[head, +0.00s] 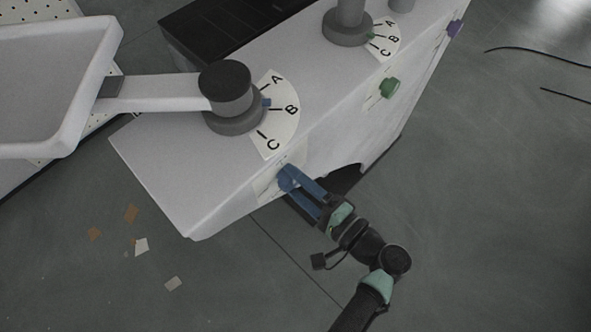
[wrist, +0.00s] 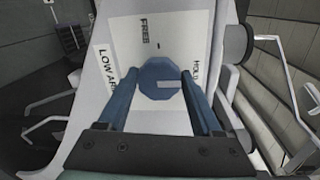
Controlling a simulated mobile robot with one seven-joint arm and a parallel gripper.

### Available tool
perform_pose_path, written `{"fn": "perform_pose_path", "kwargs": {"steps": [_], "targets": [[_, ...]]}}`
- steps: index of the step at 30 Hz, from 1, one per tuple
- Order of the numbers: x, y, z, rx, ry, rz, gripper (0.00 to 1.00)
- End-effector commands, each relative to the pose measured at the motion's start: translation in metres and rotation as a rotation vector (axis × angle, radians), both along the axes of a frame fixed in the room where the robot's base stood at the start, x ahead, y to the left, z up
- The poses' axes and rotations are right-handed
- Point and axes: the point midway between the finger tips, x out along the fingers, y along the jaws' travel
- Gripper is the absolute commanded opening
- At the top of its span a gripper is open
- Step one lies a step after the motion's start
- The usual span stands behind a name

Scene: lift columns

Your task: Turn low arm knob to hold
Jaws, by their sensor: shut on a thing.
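The low arm knob (head: 287,178) is blue and sits on the side face of the white column, near its lower end. In the wrist view the knob (wrist: 156,72) is many-sided, and a pale bar on it runs from its middle to the right, on the side of the partly hidden HOLD label (wrist: 196,86). The FREE label (wrist: 144,32) is above it and the LOW ARM label (wrist: 107,70) to its left. My gripper (head: 291,179) has its blue fingers on both sides of the knob and is shut on it; the fingers also show in the wrist view (wrist: 160,78).
A lettered A-B-C dial (head: 283,115) lies beside a dark round joint (head: 226,90) bearing a white arm with a tray (head: 60,85). A green knob (head: 389,88) and a purple knob (head: 455,28) sit farther along the side face. Floor on the right is mostly clear.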

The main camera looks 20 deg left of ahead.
Motion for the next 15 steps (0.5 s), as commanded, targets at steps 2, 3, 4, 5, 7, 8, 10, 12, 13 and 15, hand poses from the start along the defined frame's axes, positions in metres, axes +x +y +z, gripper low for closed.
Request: {"fn": "perform_pose_path", "kwargs": {"steps": [2, 3, 4, 5, 7, 8, 10, 12, 13, 15], "targets": [[-0.0001, -0.0012, -0.0016, 0.0, 0.008, -0.004, 0.11], [-0.0001, -0.0012, -0.0017, 0.0, 0.008, -0.004, 0.11], [-0.0001, -0.0012, -0.0017, 0.0, 0.008, -0.004, 0.11], [-0.0001, -0.0012, -0.0017, 0.0, 0.008, -0.004, 0.11], [-0.0002, -0.0012, -0.0018, 0.0, 0.008, -0.004, 0.11], [-0.0002, -0.0012, -0.0018, 0.0, 0.008, -0.004, 0.11], [-0.0002, -0.0012, -0.0019, 0.0, 0.008, -0.004, 0.72], [-0.0003, -0.001, -0.0017, 0.001, 0.007, -0.003, 0.84], [-0.0003, -0.0009, -0.0016, 0.001, 0.007, -0.003, 0.9], [-0.0003, -0.0007, -0.0013, 0.001, 0.006, -0.002, 0.95]]}}
